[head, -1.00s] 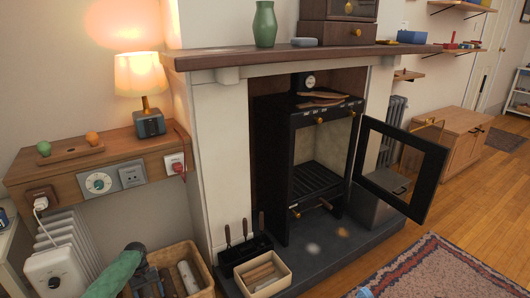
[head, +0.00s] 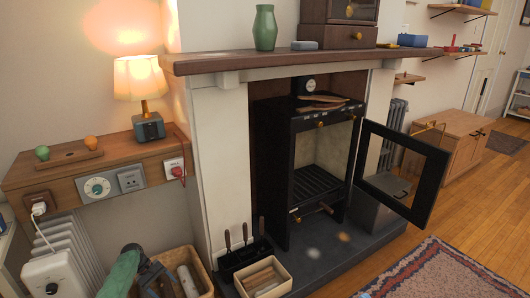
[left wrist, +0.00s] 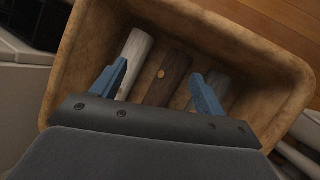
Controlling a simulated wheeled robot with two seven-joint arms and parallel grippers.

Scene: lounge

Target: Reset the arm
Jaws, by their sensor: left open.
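My left arm, with its green sleeve, comes in at the bottom left of the head view. My left gripper (head: 158,284) is over the basket (head: 205,272) by the hearth. In the left wrist view its two blue fingers (left wrist: 157,86) stand wide apart with nothing gripped between them. Below them in the basket (left wrist: 285,55) lie a pale log (left wrist: 134,58), a dark log (left wrist: 169,76) and a greyish log (left wrist: 218,88), partly hidden by the right finger. I cannot tell how far the fingers are above the logs. My right gripper does not show.
The black stove (head: 317,160) has its glass door (head: 405,172) swung open. A small wooden box (head: 263,276) and a dark tool holder (head: 244,256) stand on the hearth. A wooden shelf (head: 105,160) with a lamp (head: 148,100) is above the white radiator (head: 52,272).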

